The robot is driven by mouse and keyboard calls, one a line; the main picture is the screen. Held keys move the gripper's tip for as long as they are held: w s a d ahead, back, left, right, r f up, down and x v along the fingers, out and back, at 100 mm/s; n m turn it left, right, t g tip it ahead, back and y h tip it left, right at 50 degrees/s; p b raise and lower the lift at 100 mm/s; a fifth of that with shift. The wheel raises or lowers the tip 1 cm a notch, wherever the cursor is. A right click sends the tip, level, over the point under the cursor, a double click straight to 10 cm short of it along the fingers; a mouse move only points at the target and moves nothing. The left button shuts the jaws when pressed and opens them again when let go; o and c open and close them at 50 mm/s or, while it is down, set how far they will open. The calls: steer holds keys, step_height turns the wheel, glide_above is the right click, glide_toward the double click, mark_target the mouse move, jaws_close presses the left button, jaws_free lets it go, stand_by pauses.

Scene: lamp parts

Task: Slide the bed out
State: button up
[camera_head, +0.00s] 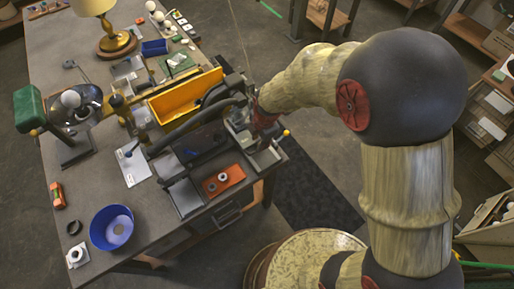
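A dark machine (222,105) stands at the right side of the workbench. A dark, flat, tray-like part (204,146) lies low at its front; it may be the bed, but I cannot tell for sure. My arm reaches in from the right, and my gripper (246,128) is at the right end of the machine, close to this part. The gripper is small and dark against the machine. I cannot tell whether its fingers are open or shut, or whether they touch anything.
The workbench (150,225) holds a yellow bin (185,96), a blue bowl (112,227), an orange plate (223,181), a green-shaded lamp (30,108) and a brass-based lamp (117,40). Shelves (492,110) stand at right. Floor is open beyond the bench's right edge.

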steer(key=shift+w+a+f+b, duration=0.1)
steer(key=shift+w+f+b, duration=0.1)
steer(key=shift+f, duration=1.1)
steer(key=shift+w+a+f+b, duration=0.1)
steer(key=shift+w+a+f, duration=0.05)
steer(key=shift+f, duration=1.1)
steer(key=shift+w+a+f+b, duration=0.1)
steer(key=shift+w+f+b, duration=0.1)
steer(key=shift+f, duration=1.1)
steer(key=shift+c, duration=1.3)
steer(key=c, duration=0.4)
jaws_close()
